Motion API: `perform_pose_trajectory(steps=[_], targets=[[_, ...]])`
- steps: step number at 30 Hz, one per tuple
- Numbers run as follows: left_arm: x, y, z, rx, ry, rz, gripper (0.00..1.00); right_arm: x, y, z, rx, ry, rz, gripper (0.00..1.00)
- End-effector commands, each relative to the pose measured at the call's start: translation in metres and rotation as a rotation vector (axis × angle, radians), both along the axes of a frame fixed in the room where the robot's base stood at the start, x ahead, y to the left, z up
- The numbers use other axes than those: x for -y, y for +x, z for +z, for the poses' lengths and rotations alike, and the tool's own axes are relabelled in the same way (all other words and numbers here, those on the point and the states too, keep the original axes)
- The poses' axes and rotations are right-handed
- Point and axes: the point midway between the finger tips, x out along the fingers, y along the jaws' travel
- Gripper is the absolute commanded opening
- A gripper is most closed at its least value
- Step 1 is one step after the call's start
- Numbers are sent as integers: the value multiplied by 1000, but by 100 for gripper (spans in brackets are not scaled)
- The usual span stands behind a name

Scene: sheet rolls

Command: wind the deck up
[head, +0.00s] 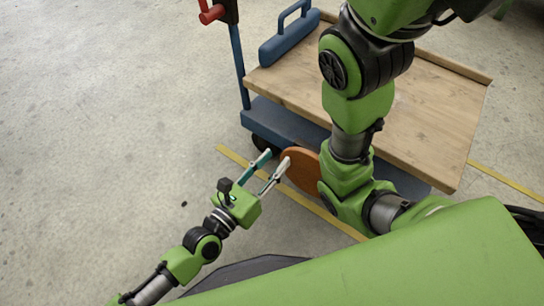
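The deck (425,105) is a pale wooden platform on a blue cart, with a raised rim at its far edge. Below its near edge, an orange-brown disc (301,170) shows at the cart's near side; my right arm hides its right part. I cannot tell if it is a wheel for winding. My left gripper (278,157) is open and empty, just left of the disc, its fingers apart. One fingertip is close to the disc's left edge; I cannot tell whether it touches. My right arm crosses in front of the deck, and its gripper is not visible.
A blue post (238,65) with a red lever (211,13) stands left of the deck. A blue block with a handle (287,37) sits at the deck's far left corner. A yellow floor line (500,180) runs under the cart.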

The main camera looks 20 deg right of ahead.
Motion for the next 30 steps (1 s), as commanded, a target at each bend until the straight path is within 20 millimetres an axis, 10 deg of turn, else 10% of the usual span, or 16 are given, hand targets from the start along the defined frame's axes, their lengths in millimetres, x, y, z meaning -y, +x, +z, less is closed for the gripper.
perform_pose_trajectory(steps=[26,30], targets=[[-1,1,29,4,2,1,32,0,0,0,0,-1,0,40],[-5,5,57,116,28,36,32,0,9,3,-23,0,1,40]])
